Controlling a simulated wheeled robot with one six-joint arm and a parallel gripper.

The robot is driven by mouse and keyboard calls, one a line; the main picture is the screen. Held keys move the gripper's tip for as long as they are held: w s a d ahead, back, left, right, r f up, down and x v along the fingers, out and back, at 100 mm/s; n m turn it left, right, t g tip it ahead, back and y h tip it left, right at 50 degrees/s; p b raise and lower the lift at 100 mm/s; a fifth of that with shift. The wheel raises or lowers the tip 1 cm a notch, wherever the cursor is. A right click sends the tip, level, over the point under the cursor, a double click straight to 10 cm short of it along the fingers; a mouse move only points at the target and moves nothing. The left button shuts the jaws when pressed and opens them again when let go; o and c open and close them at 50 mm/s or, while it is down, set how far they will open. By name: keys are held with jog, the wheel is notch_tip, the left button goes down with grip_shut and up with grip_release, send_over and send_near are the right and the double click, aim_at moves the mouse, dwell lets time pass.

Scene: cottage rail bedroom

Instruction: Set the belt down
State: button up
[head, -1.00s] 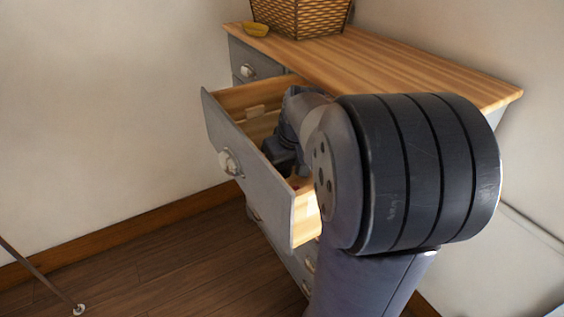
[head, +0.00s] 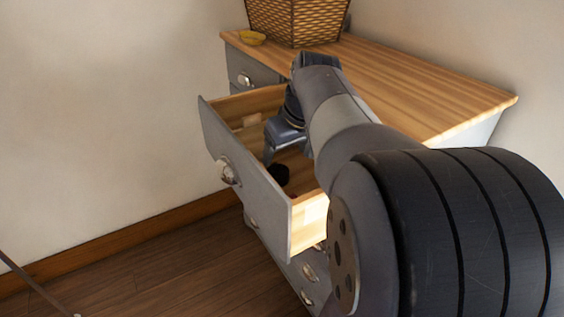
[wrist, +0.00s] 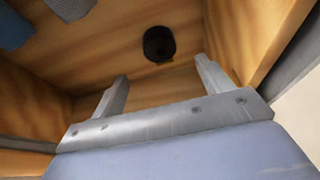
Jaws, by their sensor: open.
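A dark rolled belt (head: 279,175) lies on the floor of the open drawer (head: 246,190). In the wrist view the belt (wrist: 159,44) is a small black coil on the wooden drawer bottom, beyond the fingertips. My gripper (wrist: 163,72) is open and empty, its two grey fingers apart with a gap to the belt. In the head view my gripper (head: 272,150) is over the drawer, just above the belt, partly hidden by my arm.
The drawer walls are close around my gripper.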

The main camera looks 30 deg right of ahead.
jog(key=shift+v, duration=1.6)
